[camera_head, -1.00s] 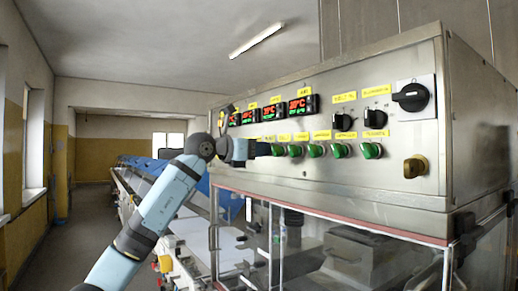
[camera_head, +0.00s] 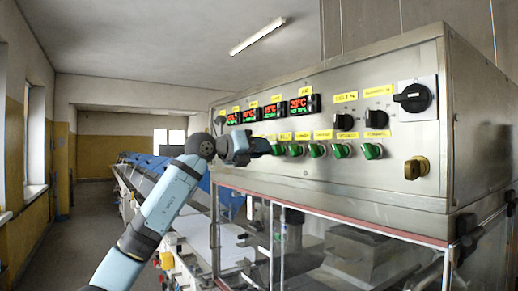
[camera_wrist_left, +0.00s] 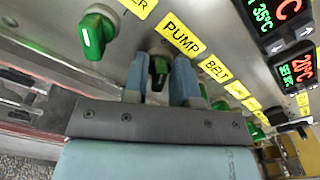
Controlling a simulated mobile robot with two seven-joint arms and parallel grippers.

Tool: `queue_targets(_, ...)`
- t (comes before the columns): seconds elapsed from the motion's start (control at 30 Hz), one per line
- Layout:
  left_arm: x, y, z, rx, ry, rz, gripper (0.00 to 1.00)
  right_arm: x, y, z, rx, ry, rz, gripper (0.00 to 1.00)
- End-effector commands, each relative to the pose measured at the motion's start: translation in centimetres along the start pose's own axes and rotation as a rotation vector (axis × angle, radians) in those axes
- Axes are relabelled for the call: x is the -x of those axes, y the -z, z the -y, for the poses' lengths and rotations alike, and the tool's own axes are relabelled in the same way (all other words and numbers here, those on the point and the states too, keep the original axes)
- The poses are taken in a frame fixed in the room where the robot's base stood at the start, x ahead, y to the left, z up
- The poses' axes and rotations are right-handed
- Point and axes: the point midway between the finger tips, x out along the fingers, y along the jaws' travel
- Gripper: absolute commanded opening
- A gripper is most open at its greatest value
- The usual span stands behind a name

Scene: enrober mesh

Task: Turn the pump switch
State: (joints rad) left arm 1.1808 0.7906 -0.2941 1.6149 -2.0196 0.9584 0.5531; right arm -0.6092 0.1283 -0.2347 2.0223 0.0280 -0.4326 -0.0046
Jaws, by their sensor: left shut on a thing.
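The pump switch (camera_wrist_left: 158,68) is a green knob on the steel panel, beside a yellow label (camera_wrist_left: 180,34) reading PUMP in the left wrist view. My left gripper (camera_wrist_left: 160,82) has its two blue-grey fingers on either side of this knob and is shut on it. In the head view my left gripper (camera_head: 262,147) reaches the left end of the row of green switches and hides the pump switch there. My right gripper is not in view.
Other green switches (camera_head: 317,150) sit in a row to the right. Red and green displays (camera_head: 302,105), black knobs (camera_head: 376,118) and a large black rotary switch (camera_head: 413,98) are on the same panel. Clear guard panels are below. The aisle at the left is free.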

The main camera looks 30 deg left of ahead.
Motion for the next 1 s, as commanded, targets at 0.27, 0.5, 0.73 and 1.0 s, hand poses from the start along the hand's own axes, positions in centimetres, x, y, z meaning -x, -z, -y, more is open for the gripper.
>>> queue_targets(0.27, 0.0, 0.0, 0.0, 0.007, 0.000, 0.000, 0.02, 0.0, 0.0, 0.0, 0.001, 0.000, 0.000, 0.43)
queue_targets(0.5, 0.0, 0.0, 0.0, 0.006, 0.000, 0.001, 0.38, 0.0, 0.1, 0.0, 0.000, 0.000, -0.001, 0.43)
queue_targets(0.73, 0.1, 0.0, 0.0, 0.006, 0.000, 0.001, 0.38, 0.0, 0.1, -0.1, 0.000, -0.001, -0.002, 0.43)
queue_targets(1.0, 3.3, 0.2, -0.2, 0.003, -0.002, 0.002, 0.38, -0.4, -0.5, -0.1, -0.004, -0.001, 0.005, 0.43)
